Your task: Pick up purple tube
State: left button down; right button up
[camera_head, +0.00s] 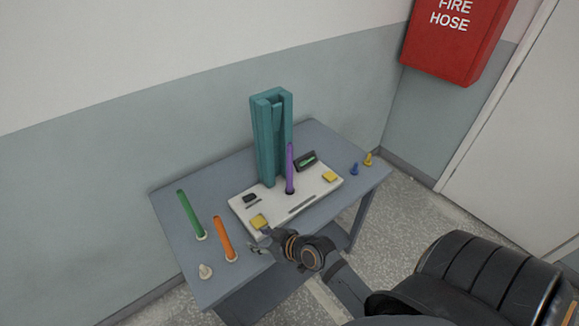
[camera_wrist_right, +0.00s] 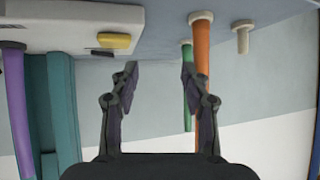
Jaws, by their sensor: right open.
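The purple tube (camera_head: 290,168) stands upright on the white panel (camera_head: 240,206), in front of the teal tower (camera_head: 264,145). In the right wrist view, which looks upside down, the purple tube (camera_wrist_right: 17,110) is at the left edge, outside my fingers. My right gripper (camera_head: 259,241) is open and empty at the panel's front left corner, near a yellow block (camera_head: 259,222) and the orange tube. In the right wrist view the gap between my right gripper's fingers (camera_wrist_right: 160,72) holds nothing. My left gripper is not in view.
The orange tube (camera_head: 224,239) and green tube (camera_head: 190,214) stand in white bases on the table's left. A white peg (camera_head: 205,271) stands at the front left. Blue (camera_head: 354,168) and yellow (camera_head: 367,159) pegs stand at the right. The table's right side is mostly clear.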

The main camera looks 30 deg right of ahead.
jog(key=w+d+r+m+t, duration=0.1)
jog(key=w+d+r+t, duration=0.1)
jog(key=w+r+t, duration=0.25)
jog(key=m+t+h, duration=0.2)
jog(key=m+h, duration=0.5)
jog(key=h, duration=0.4)
send_near(290, 167)
jog(key=p+x, duration=0.1)
jog(key=x, duration=0.4)
jog(key=shift+w+a+r, duration=0.1)
jog(key=shift+w+r, duration=0.1)
jog(key=shift+f+x, duration=0.15)
jog(key=shift+x, duration=1.4)
jog(key=shift+f+x, duration=0.15)
jog(key=shift+x, duration=1.35)
jog(key=shift+s+r, duration=0.15)
jog(key=shift+s, duration=0.05)
jog(key=shift+c, duration=1.6)
grip_shut()
